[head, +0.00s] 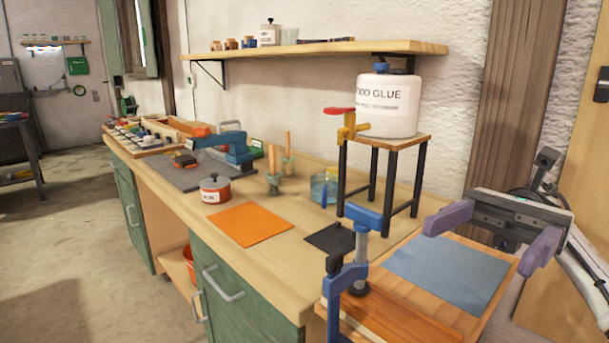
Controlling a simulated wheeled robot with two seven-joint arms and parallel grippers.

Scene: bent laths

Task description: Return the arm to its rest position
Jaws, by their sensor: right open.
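My right gripper (496,238) comes in from the right edge, its two purple fingers spread wide apart. It is open and empty, above the right end of the workbench. In the picture its fingers flank the far part of a blue-grey sheet (450,272), which lies on a wooden board (412,315). I cannot tell how high the gripper is above the sheet. A blue clamp (350,270) stands at the board's left side. My left gripper is not in view.
A glue jug (388,108) stands on a small black-legged stand (402,143), left of my right gripper. An orange sheet (249,225), a dark sheet (331,239) and a lidded pot (215,188) lie along the bench. A shelf (330,48) is on the wall.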

